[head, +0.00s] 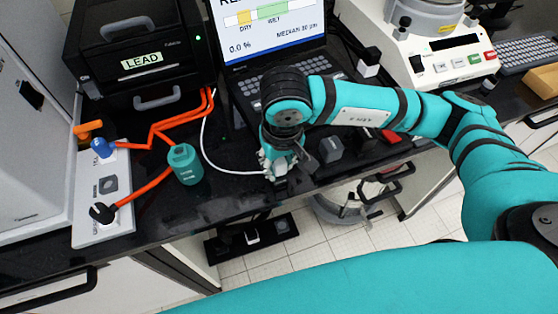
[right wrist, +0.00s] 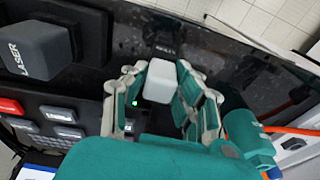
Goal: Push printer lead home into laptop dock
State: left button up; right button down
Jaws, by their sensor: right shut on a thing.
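My right gripper (head: 280,168) is low at the bench's front edge, before the laptop (head: 275,60). In the right wrist view its fingers (right wrist: 164,98) are closed on a white block-shaped plug (right wrist: 159,80). A thin white lead (head: 225,167) curves from beside the black machine labelled LEAD (head: 140,55) to my right gripper. In the wrist view a small green light (right wrist: 134,102) shows on a dark surface beside the fingers. My gripper hides the plug's far end, and I cannot tell whether it sits in a dock socket. My left gripper is out of view.
A grey block (head: 330,149), marked LASER in the wrist view (right wrist: 38,48), is close on the right. A white machine (head: 440,60) stands farther right.

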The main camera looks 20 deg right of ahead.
aim_at(281, 168)
jog(key=c, duration=1)
grip_release()
jog(key=shift+o, duration=0.2)
notch_tip(281, 168, up, 12)
jog(key=s, duration=0.1)
jog(key=shift+s, duration=0.2)
jog(key=shift+f, duration=0.1)
